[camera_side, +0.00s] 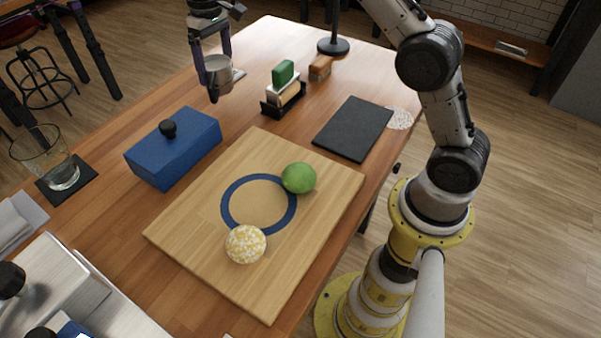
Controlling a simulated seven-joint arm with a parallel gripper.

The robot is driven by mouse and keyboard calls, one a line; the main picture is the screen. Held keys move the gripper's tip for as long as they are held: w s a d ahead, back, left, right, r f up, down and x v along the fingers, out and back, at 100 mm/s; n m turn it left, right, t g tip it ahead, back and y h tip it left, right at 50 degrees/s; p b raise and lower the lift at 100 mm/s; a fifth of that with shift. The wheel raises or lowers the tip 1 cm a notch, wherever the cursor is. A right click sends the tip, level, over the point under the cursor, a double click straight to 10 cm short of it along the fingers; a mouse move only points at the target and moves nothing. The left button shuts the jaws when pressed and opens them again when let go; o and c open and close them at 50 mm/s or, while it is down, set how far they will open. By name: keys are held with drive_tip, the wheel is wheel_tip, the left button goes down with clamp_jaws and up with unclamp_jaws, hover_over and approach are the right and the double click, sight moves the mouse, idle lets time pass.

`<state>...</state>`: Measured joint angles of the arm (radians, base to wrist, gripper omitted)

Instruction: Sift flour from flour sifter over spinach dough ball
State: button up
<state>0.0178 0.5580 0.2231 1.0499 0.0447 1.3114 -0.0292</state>
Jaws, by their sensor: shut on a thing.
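My gripper (214,84) is at the top of the side view, over the far left part of the table. It is shut on a small grey metal cup, the flour sifter (219,72), and holds it upright. Whether the sifter touches the table is hard to tell. The green spinach dough ball (299,178) sits on the wooden board (190,226), on the right edge of a blue ring (229,205). A yellow and white speckled ball (246,244) sits at the ring's lower edge. The sifter is well away from both balls.
A blue box (174,150) with a black knob stands left of the board. Behind the board are a black holder (284,102) with upright items and a dark slab (353,129). A glass (60,170) stands on a dark coaster at left. The ring's middle is empty.

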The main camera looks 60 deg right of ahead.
sight(225, 67)
idle(0.3)
drive_tip(key=shift+s+f, duration=0.2)
drive_tip(key=shift+s, duration=0.05)
drive_tip(key=s, duration=0.2)
drive_tip(key=shift+s+a+f+n, duration=0.25)
drive_tip(key=shift+s+f+n, duration=0.05)
drive_tip(key=shift+s, duration=0.1)
drive_tip(key=s+a+r+n, duration=0.1)
drive_tip(key=s+a+r, duration=0.1)
drive_tip(key=s, duration=0.6)
drive_tip(key=s+a+r+n, duration=0.2)
drive_tip(key=s+a, duration=0.2)
drive_tip(key=s, duration=0.5)
drive_tip(key=s+a+r+n, duration=0.2)
drive_tip(key=s+a, duration=0.2)
drive_tip(key=s, duration=0.5)
drive_tip(key=shift+s+r, duration=0.15)
drive_tip(key=shift+r, duration=0.15)
